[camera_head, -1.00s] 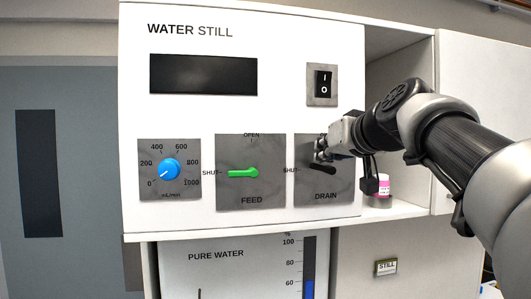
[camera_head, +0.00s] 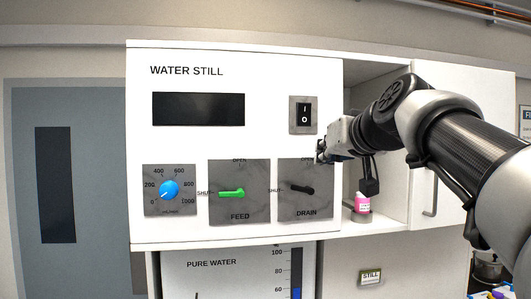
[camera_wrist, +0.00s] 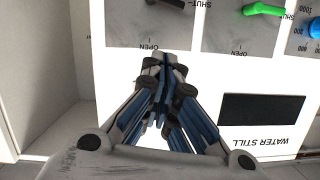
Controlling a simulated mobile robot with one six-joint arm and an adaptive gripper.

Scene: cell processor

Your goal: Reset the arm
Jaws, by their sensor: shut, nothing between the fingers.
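My gripper (camera_head: 322,151) is shut and empty, in front of the panel's right edge, above and to the right of the drain lever. In the wrist view its closed fingers (camera_wrist: 163,62) point toward the panel, which appears upside down. The black drain lever (camera_head: 294,189) lies roughly level, its left end toward SHUT. The green feed lever (camera_head: 232,193) also points left to SHUT; it shows in the wrist view (camera_wrist: 264,10). The gripper appears apart from both levers. The water still (camera_head: 270,60) has a dark display (camera_head: 198,109).
A blue dial (camera_head: 169,189) is left of the levers, and a black rocker switch (camera_head: 303,115) is above the drain plate. An open shelf (camera_head: 385,225) beside the still holds a pink-labelled bottle (camera_head: 362,203). A closed white cabinet (camera_head: 470,90) is behind my arm.

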